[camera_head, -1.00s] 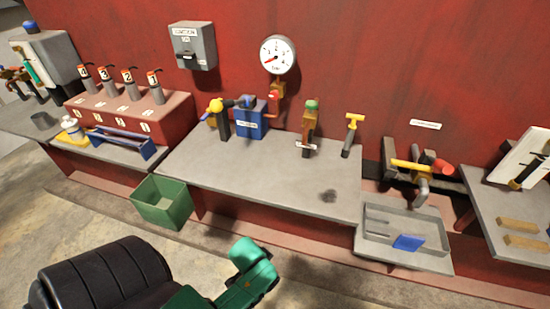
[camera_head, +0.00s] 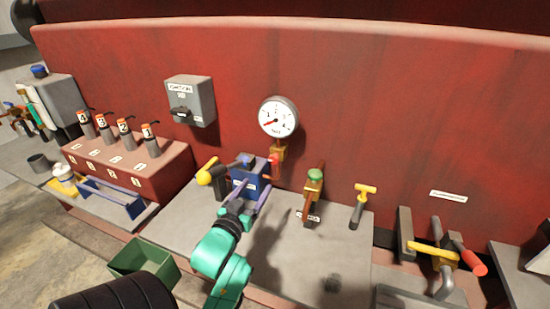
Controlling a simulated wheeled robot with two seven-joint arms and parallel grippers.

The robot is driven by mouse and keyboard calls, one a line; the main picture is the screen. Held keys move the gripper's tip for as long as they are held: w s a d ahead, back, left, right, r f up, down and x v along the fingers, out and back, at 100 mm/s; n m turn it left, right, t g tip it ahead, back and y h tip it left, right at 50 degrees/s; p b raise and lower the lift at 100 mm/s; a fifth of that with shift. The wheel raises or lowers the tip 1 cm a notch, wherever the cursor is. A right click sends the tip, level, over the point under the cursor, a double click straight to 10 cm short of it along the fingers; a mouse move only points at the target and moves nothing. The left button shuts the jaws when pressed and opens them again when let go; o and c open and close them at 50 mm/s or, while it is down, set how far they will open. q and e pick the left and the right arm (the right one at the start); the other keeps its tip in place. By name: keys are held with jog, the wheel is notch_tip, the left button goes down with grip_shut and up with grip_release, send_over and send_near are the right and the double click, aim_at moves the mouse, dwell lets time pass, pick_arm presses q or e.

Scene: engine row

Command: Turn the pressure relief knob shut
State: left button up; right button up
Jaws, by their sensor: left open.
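The blue pump block (camera_head: 245,177) stands on the grey bench below the gauge, with a dark blue-grey top part (camera_head: 247,160) and a yellow ball handle (camera_head: 204,177) at its left. A red part (camera_head: 275,161) sits at its right, below the dial gauge (camera_head: 278,117), whose needle points lower left. I cannot tell which part is the pressure relief knob. My left gripper (camera_head: 250,190) is open in front of the block, its fingers spread and partly covering it. I cannot tell whether they touch it. My right gripper is not in view.
A brass post with a green cap (camera_head: 315,174) and a yellow T-handle (camera_head: 365,188) stand to the right. A switch box (camera_head: 190,100) is on the red wall. A green bin (camera_head: 144,262) is at lower left. The bench front is clear right of my arm.

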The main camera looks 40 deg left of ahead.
aim_at(273, 160)
pick_arm(q)
jog(key=p+x, duration=0.2)
jog(key=x, duration=1)
jog(key=shift+s+r, duration=0.1)
jog(key=shift+w+r, duration=0.1)
jog(key=shift+w, duration=0.1)
jog(key=shift+s, duration=0.15)
jog(key=c, duration=0.5)
grip_shut()
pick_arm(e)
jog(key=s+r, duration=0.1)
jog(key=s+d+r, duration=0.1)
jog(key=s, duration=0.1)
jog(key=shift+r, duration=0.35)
